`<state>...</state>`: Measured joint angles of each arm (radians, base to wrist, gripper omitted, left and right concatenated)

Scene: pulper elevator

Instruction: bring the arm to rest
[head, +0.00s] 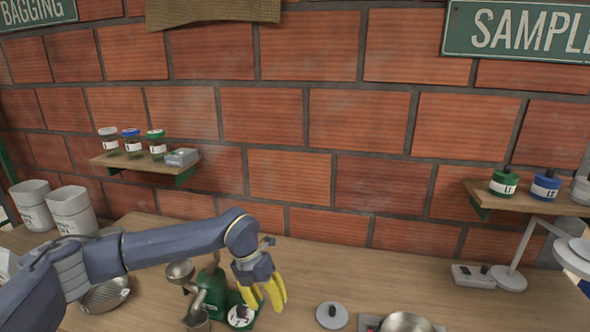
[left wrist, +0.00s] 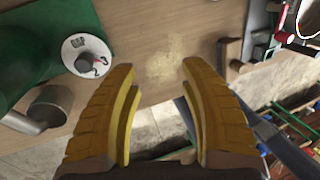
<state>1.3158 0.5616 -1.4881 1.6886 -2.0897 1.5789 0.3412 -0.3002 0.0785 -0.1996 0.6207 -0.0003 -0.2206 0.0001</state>
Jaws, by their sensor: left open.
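My left arm (head: 170,245) comes in from the left in the head view, above the wooden counter. My left gripper (head: 264,300) has yellow fingers, hangs downward and holds nothing. In the left wrist view its fingers (left wrist: 158,110) are spread apart with counter and floor showing between them. It is beside the green machine (head: 210,290), just right of it. My right gripper does not show in the head view.
A white dial (head: 241,316) sits by the machine; it also shows in the left wrist view (left wrist: 86,54). A grey-white knobbed disc (head: 331,315), a metal pan (head: 405,323) and a colander (head: 105,294) stand on the counter (head: 330,270). Shelves (head: 140,166) hold jars. Open counter lies behind the gripper.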

